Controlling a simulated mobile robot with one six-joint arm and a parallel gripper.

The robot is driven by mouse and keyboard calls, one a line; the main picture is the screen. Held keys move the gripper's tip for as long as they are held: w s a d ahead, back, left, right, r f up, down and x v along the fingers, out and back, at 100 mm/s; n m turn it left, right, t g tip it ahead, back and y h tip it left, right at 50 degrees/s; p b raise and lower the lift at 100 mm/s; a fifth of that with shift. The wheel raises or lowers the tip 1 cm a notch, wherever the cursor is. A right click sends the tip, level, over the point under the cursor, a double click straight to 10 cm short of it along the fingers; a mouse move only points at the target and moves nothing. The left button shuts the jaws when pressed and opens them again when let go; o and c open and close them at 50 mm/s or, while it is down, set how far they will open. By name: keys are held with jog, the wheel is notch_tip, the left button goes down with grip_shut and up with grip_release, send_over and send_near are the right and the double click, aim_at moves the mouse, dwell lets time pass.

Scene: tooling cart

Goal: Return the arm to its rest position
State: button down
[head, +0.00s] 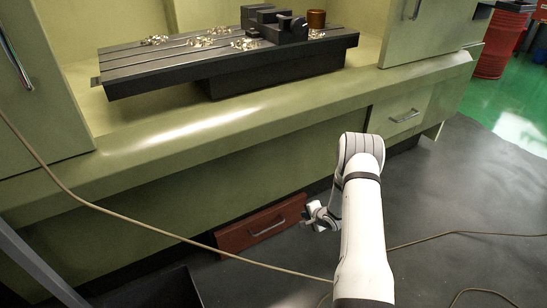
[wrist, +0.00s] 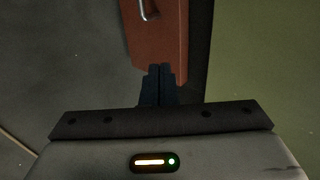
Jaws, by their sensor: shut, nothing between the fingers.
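My white arm rises from the bottom of the head view and bends at its elbow. My gripper (head: 310,214) hangs low to the left of the arm, in front of the red-brown drawer front (head: 262,226). In the wrist view my gripper (wrist: 159,72) shows two dark fingers pressed together, shut and empty. The drawer front also shows in the wrist view (wrist: 155,45), just beyond the fingertips. I cannot tell whether they touch it.
The green cart (head: 200,135) stands close in front of the arm. Its worktop holds a slotted black plate (head: 130,75) with a vise (head: 275,22), small metal parts and a copper cylinder (head: 317,18). A cable (head: 180,238) crosses the view. Grey floor (head: 470,195) is open at right.

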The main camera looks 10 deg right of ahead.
jog(key=s+r+n+g+h+p, duration=0.15)
jog(key=r+p, duration=0.25)
jog(key=r, duration=0.9)
jog(key=s+r+n+h+p, duration=0.2)
jog(key=r+p, duration=0.2)
jog(key=r, duration=1)
jog(key=s+r+n+g+h+p, duration=0.15)
jog(key=r+p, duration=0.25)
jog(key=r, duration=0.9)
jog(key=s+a+r+n+g+p, duration=0.1)
jog(key=s+a+r+n+p, duration=0.2)
jog(key=s+r, duration=0.7)
jog(key=s+a+r+n+g+y+p, duration=0.1)
jog(key=s+a+r+n+p, duration=0.2)
jog(key=s+r+p, duration=0.3)
jog(key=s+a+r+n+g+p, duration=0.1)
jog(key=s+a+r+p, duration=0.4)
jog(key=s+r, duration=0.9)
jog(key=shift+s+a+r+n+y+p, duration=0.2)
jog(key=shift+s+n+y+p, duration=0.15)
jog(key=shift+s+n, duration=0.5)
jog(key=shift+w, duration=0.1)
